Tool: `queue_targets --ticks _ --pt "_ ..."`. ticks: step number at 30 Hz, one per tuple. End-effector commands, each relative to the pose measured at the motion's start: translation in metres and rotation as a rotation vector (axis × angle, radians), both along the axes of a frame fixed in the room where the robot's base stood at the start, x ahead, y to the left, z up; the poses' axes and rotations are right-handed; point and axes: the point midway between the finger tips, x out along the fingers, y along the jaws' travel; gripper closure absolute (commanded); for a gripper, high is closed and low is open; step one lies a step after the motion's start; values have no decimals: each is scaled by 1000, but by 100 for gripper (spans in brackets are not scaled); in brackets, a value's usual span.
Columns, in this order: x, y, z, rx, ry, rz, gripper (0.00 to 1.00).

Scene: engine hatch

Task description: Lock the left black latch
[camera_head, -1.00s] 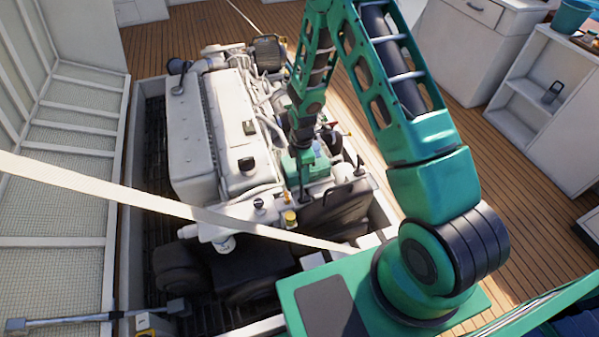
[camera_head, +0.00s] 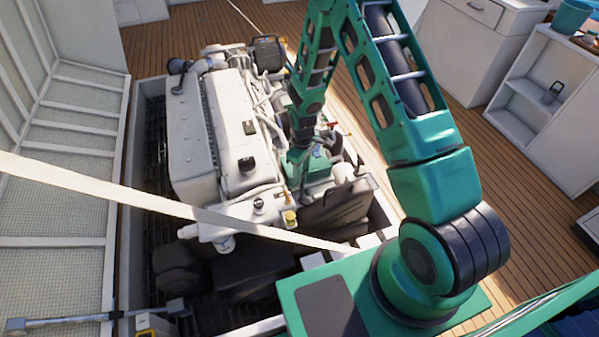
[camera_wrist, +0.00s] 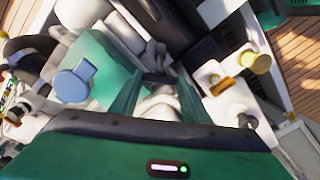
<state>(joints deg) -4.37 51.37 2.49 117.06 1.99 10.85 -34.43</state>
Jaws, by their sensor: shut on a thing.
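My gripper (camera_wrist: 157,84) points down at the engine's right side, and its two green fingers are close together in the wrist view. They are shut on a small dark piece (camera_wrist: 157,76) between the tips, which looks like the black latch. The fingers cover much of it, so I cannot tell whether it is locked. In the head view my wrist (camera_head: 305,150) hides the spot, just above a dark panel (camera_head: 338,207) at the engine's near right.
The white engine (camera_head: 195,135) fills the hatch opening. A yellow cap (camera_head: 290,217) lies close to the gripper and also shows in the wrist view (camera_wrist: 257,62). A blue cap (camera_wrist: 75,82) is left of the fingers. A pale strap (camera_head: 130,190) crosses in front.

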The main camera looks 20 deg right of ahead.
Motion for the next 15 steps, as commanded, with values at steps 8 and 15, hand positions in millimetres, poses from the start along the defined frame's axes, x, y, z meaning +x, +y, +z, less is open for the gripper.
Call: queue_targets --ticks 8,15 --pt "1 -3 1 -4 -3 -263 80" --pt "1 -3 1 -4 -3 -468 80"
